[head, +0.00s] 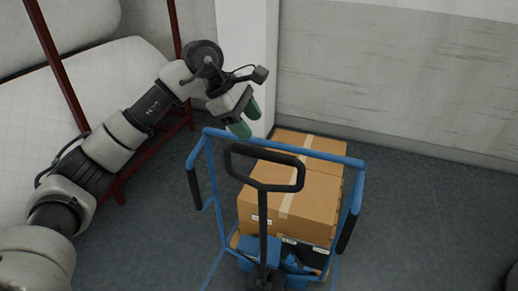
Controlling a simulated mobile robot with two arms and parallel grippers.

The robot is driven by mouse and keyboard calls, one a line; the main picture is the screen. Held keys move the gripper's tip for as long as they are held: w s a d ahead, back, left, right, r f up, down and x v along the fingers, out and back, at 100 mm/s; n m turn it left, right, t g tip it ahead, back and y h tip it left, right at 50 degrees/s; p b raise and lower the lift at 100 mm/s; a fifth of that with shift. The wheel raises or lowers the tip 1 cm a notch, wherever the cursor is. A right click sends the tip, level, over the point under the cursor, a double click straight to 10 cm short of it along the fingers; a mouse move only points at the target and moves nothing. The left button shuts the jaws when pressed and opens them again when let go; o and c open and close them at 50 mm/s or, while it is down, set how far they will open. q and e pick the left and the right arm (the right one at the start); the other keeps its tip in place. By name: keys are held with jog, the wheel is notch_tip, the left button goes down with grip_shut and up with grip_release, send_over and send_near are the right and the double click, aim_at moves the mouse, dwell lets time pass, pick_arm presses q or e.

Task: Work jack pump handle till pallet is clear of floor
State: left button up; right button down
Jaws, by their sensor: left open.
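The pump handle (263,215) is a black upright bar with a loop grip (264,153) at its top, standing in front of the boxes. The blue jack body (262,248) shows low at its foot. The pallet (234,240) is a small strip of wood beside the blue parts, mostly hidden under the boxes; its gap to the floor cannot be seen. My left gripper (246,119) is open and empty, with green fingers pointing down, above and left of the loop grip and apart from it. My right gripper is not in view.
Cardboard boxes (304,192) are stacked behind the handle. A blue tubular frame (352,200) surrounds the handle. White wadding rolls (30,100) sit on a dark red rack (54,70) at left. A white pillar (246,50) stands behind my gripper. Floor at right is clear.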

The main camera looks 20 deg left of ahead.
aim_at(259, 150)
pick_arm(q)
jog(key=shift+y, duration=0.5)
jog(key=p+x, duration=0.1)
jog(key=x, duration=0.1)
jog(key=a+p+x, duration=0.1)
jog(key=x, duration=0.2)
jog(key=p+x, duration=0.1)
jog(key=x, duration=0.2)
jog(key=shift+w+a+f, duration=0.15)
jog(key=shift+a+f, duration=0.05)
jog(key=shift+f, duration=0.15)
jog(key=shift+w+d+f+p, duration=0.2)
jog(key=shift+f+p, duration=0.1)
jog(key=shift+f, duration=0.3)
jog(key=shift+s, duration=0.1)
grip_shut()
